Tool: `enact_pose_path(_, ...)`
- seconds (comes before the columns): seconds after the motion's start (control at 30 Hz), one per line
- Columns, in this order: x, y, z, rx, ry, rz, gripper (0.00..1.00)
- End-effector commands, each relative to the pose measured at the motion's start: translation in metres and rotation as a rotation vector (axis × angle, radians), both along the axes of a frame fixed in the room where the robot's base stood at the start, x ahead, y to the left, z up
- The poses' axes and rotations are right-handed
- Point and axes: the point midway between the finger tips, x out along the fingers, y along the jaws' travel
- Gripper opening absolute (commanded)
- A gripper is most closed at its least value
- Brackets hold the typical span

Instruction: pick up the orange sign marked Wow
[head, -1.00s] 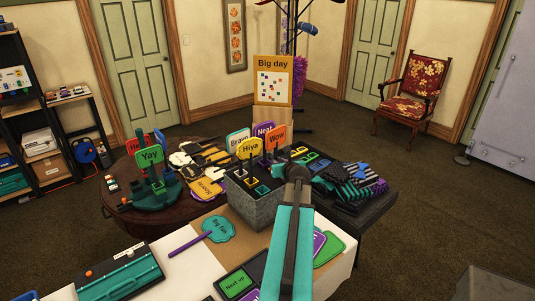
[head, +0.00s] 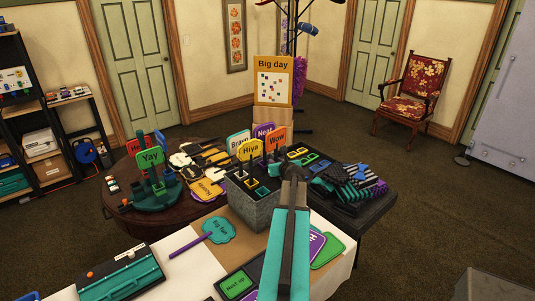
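The orange sign marked Wow (head: 277,139) stands upright in the grey block holder (head: 256,210), at its back right among other signs. Its lower part is hidden behind the holder's top and my arm. My arm reaches up from the bottom middle of the head view, with its far end (head: 293,172) just right of the holder and nearer to me than the orange sign. I cannot make out the fingers or whether they are open. The end looks apart from the sign.
Dark folded gloves (head: 350,183) lie to the right. A teal Big fan sign (head: 218,230) lies flat in front.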

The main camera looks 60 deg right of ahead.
Motion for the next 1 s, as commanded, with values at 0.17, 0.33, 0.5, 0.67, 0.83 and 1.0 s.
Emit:
enact_pose_path(0.17,0.005,-0.005,-0.001,0.001,0.001,0.0,0.22)
enact_pose_path(0.33,0.015,-0.014,-0.004,0.001,0.001,0.0,0.22)
enact_pose_path(0.5,0.025,-0.022,-0.009,0.001,-0.001,0.0,0.22)
enact_pose_path(0.67,0.033,-0.029,-0.014,0.001,0.001,0.0,0.22)
enact_pose_path(0.83,0.036,-0.032,-0.017,0.0,0.0,0.0,0.22)
enact_pose_path(1.0,0.036,-0.032,-0.017,0.0,0.0,-0.001,0.22)
